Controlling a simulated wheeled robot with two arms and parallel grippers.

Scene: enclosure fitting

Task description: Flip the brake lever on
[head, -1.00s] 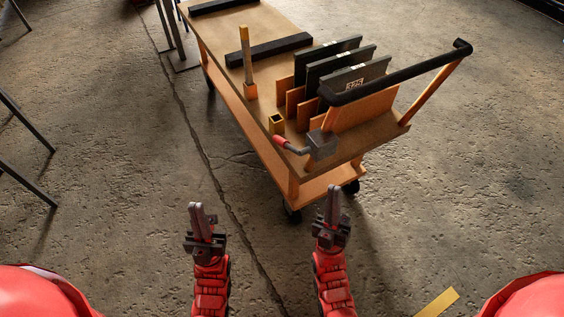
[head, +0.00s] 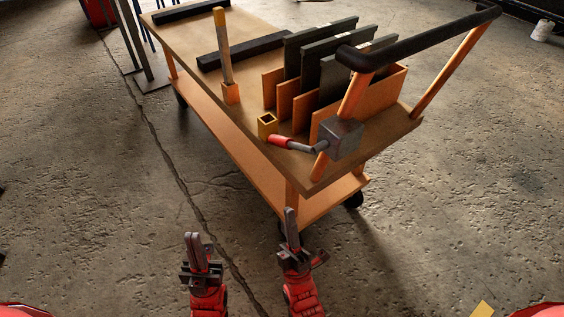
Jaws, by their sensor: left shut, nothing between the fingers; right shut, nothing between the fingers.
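The brake lever (head: 296,144) has a red grip and a grey shaft. It comes out of a grey box (head: 345,138) on the near post of the cart's handle and points left, over the near corner of the cart top. My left gripper (head: 193,236) is shut and empty, low over the floor in front of the cart. My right gripper (head: 291,212) is shut and empty, just below and in front of the cart's near corner. Neither gripper touches the lever.
The wooden cart (head: 215,112) carries dark panels (head: 334,48) in slotted holders, an upright post (head: 222,45) and a small yellow square socket (head: 266,124). A black handle bar (head: 425,40) spans its right end. The floor (head: 90,220) at left is clear.

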